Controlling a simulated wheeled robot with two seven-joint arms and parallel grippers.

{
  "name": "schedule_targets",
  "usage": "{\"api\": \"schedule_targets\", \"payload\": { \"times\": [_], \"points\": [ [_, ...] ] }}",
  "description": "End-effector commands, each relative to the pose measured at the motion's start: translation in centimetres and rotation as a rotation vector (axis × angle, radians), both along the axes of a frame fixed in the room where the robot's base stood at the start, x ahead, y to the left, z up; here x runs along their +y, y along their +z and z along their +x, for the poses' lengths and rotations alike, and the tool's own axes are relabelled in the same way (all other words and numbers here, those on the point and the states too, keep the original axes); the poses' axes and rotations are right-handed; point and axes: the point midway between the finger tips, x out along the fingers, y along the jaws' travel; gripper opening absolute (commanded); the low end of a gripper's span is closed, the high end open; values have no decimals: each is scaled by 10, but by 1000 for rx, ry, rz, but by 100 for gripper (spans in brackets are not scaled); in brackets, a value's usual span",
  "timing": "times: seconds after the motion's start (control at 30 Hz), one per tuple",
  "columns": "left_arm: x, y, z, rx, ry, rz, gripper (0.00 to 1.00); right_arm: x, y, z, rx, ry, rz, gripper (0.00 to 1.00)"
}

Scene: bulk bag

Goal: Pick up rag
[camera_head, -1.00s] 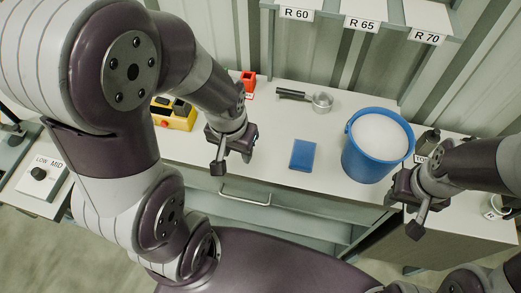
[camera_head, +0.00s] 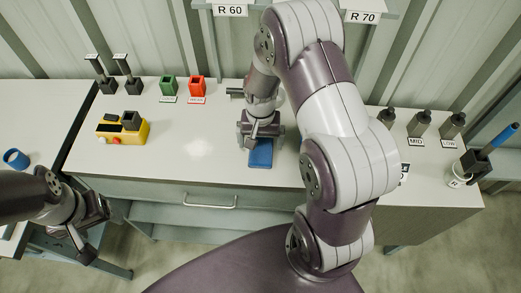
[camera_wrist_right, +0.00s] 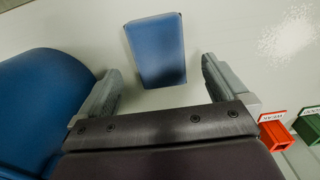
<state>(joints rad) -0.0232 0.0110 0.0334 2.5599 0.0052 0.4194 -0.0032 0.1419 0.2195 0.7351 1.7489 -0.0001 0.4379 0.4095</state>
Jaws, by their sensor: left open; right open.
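The rag (camera_head: 260,155) is a flat blue folded rectangle lying on the white worktop. My right gripper (camera_head: 260,134) is open and empty just above its far end in the head view. In the right wrist view the rag (camera_wrist_right: 157,55) lies ahead of the two spread fingers (camera_wrist_right: 160,88), roughly centred between them, with white worktop showing around it. I see no finger on it. My left gripper (camera_head: 88,225) is open and empty at the lower left, in front of the worktop and far from the rag.
The blue bucket (camera_wrist_right: 38,100) stands close to my right gripper; my arm hides it in the head view. A yellow control box (camera_head: 130,130), green holder (camera_head: 168,86) and red holder (camera_head: 197,86) stand to the left. Worktop between box and rag is clear.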

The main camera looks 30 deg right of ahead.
Motion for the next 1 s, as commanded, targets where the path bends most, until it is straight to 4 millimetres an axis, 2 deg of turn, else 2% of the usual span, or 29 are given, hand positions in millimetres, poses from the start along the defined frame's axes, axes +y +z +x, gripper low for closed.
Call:
{"api": "schedule_targets", "payload": {
  "times": [0.1,0.2,0.47,0.63,0.67,1.0],
  "points": [
    [0,12,0,0,0,0,74,-1,-20,-2,6,1,1,100],
    [0,11,0,0,0,0,74,-1,-36,-1,3,1,1,100],
    [0,11,0,0,0,0,74,-1,-42,-1,0,1,0,100],
    [0,11,0,0,0,0,74,-1,-41,-1,0,1,0,45],
    [0,11,0,0,0,0,74,-1,-41,-1,0,1,0,41],
    [0,9,0,0,0,0,74,-1,-37,0,-1,1,0,41]
  ]
}}
